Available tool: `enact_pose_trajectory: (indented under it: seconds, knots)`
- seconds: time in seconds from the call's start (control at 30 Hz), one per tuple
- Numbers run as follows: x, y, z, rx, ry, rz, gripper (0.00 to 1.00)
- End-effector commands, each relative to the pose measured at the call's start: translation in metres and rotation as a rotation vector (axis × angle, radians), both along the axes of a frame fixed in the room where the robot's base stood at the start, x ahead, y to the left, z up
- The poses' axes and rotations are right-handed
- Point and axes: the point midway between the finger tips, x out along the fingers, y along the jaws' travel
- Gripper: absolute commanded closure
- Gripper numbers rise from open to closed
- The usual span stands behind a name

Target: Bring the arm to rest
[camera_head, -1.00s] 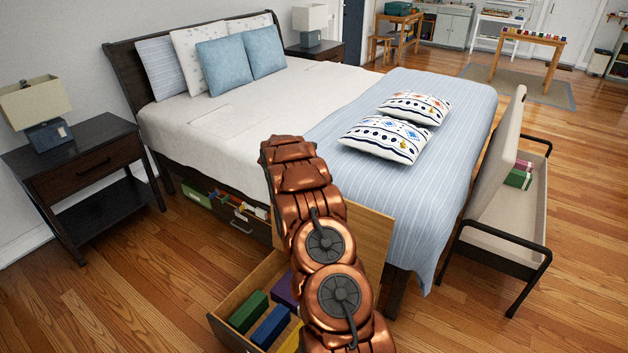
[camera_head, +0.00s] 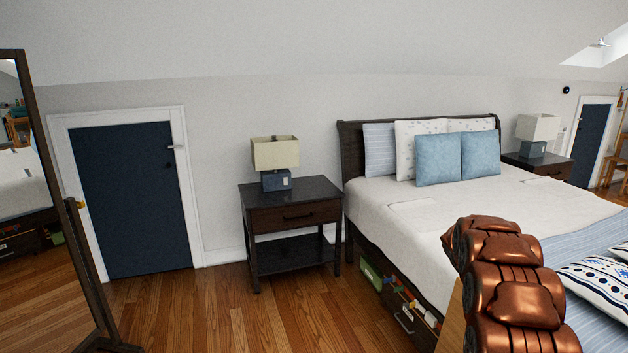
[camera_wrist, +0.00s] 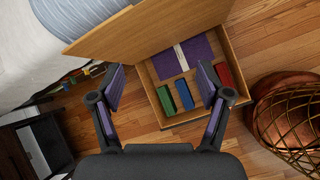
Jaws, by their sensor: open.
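My copper-coloured arm (camera_head: 512,285) shows at the lower right of the head view, in front of the bed; its gripper is outside that view. In the wrist view my gripper (camera_wrist: 160,88) is open, its two purple-padded fingers spread apart with nothing between them. Beyond the fingers is an open wooden drawer (camera_wrist: 233,60). It holds a green block (camera_wrist: 166,99), a blue block (camera_wrist: 184,94), a red block (camera_wrist: 224,75) and a purple item (camera_wrist: 197,48). The gripper looks down from above the drawer; the exact height cannot be told.
The bed (camera_head: 470,205) stands right, with a nightstand (camera_head: 293,215) and lamp (camera_head: 275,155) beside it. A mirror (camera_head: 30,180) stands at the far left near a blue door (camera_head: 133,200). The wooden floor (camera_head: 215,310) between is clear. A copper wire-covered round part shows at right in the wrist view.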

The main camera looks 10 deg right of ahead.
Motion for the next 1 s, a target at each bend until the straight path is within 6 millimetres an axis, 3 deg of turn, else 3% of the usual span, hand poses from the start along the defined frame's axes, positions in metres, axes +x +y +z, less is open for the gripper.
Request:
enact_pose_trajectory:
  seconds: [0.03,0.4,0.77,1.0]
  knots:
    - [-0.006,0.013,0.012,0.016,-0.023,-0.033,0.23]
    - [-0.07,0.107,0.061,0.155,-0.146,-0.31,0.23]
    - [-0.151,0.196,0.093,0.282,-0.225,-0.585,0.23]
    - [-0.213,0.253,0.105,0.357,-0.251,-0.769,0.23]
